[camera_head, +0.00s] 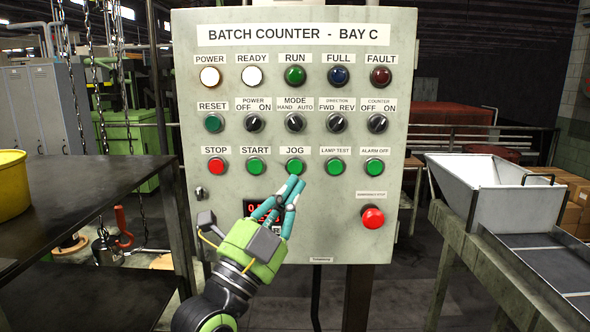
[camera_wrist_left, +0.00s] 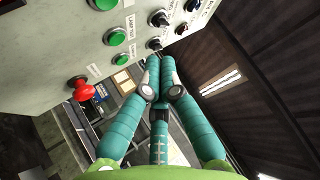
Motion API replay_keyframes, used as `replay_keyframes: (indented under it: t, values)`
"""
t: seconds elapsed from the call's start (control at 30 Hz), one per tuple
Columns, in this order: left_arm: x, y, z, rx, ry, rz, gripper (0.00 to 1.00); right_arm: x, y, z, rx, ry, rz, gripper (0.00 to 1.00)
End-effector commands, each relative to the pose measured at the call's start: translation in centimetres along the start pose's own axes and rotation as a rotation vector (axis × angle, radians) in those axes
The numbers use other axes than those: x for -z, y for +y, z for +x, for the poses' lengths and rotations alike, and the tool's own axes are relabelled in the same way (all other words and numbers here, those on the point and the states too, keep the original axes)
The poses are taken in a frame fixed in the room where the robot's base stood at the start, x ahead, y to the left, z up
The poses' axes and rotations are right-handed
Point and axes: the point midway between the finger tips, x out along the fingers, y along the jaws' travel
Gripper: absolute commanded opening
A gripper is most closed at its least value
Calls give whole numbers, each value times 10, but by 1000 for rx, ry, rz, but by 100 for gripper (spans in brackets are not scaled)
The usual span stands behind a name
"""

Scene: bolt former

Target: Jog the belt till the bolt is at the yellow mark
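The green JOG button (camera_head: 294,166) is in the middle of the bottom button row on the grey control panel (camera_head: 340,240). My left gripper (camera_head: 296,184) is in front of the panel, with its teal fingertips just below the JOG button in the picture. Whether they touch it I cannot tell. In the left wrist view the fingers of this gripper (camera_wrist_left: 160,65) are drawn together with nothing between them. A dark flat bed (camera_head: 550,262) at the right may be the belt. I see no bolt and no yellow mark. My right gripper is not in view.
A red emergency stop (camera_head: 372,217) is at the panel's lower right, and the red STOP button (camera_head: 217,167) at the row's left end. A white hopper (camera_head: 490,190) stands at the right. A dark table (camera_head: 90,190) with a yellow bin (camera_head: 12,185) is at the left.

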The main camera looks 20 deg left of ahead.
Motion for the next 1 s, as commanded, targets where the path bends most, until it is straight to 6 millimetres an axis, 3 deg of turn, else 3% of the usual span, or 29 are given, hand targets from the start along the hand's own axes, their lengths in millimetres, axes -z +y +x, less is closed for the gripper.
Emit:
replay_keyframes:
  t: [0.5, 1.0]
  values:
    - [-42, 17, 43, 1, 0, 1, 0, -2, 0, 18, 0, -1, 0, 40]
    - [-45, 18, 46, 0, -1, -1, 0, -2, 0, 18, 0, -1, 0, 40]
